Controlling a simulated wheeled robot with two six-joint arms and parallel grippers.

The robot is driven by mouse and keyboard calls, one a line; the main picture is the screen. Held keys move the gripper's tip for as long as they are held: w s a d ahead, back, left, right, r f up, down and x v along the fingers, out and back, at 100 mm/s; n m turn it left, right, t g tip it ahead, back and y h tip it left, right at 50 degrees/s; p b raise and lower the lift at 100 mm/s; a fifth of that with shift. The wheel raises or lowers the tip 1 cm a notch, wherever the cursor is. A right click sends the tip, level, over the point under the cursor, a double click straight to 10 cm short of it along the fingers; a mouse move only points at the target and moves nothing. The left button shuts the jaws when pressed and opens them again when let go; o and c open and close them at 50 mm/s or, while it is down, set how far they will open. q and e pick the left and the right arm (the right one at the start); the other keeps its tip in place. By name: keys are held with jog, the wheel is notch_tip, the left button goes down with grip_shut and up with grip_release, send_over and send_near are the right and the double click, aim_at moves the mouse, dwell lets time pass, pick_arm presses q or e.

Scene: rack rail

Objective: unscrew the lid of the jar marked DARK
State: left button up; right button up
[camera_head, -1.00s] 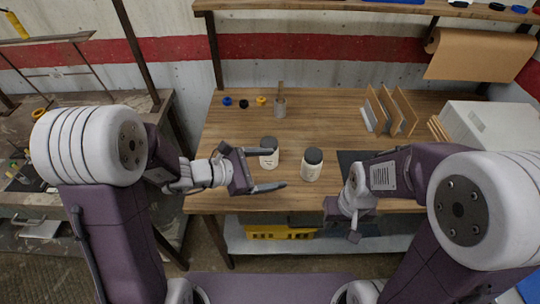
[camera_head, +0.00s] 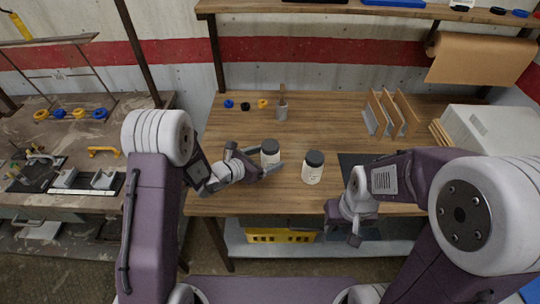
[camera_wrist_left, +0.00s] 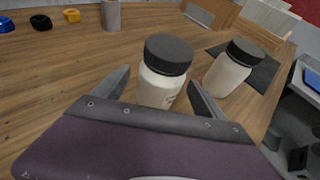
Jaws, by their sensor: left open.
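Two white jars with dark lids stand upright on the wooden bench: a left jar (camera_head: 270,153) and a right jar (camera_head: 313,168). Their label text is too small to read, so I cannot tell which is marked DARK. My left gripper (camera_head: 266,160) is open at the left jar. In the left wrist view this jar (camera_wrist_left: 163,75) stands between the two spread fingers, its lid (camera_wrist_left: 168,53) above them; the right jar (camera_wrist_left: 228,70) is beyond the right finger. My right gripper (camera_head: 354,236) hangs near the bench's front edge, away from both jars; its jaws are unclear.
A grey cup (camera_head: 282,108) and several small coloured rings (camera_head: 245,106) are at the back left of the bench. A wooden rack (camera_head: 390,112) and a white box (camera_head: 490,128) stand at the right. A dark mat (camera_head: 350,160) lies right of the jars.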

aim_at(270, 144)
pick_arm(q)
jog(key=shift+x, duration=1.05)
jog(key=shift+s+a, duration=0.1)
jog(key=c, duration=0.4)
grip_shut()
notch_tip(270, 144, up, 10)
jog(key=shift+r+p, duration=0.1)
jog(key=shift+p, duration=0.3)
jog(key=shift+c, duration=1.2)
grip_release()
grip_shut()
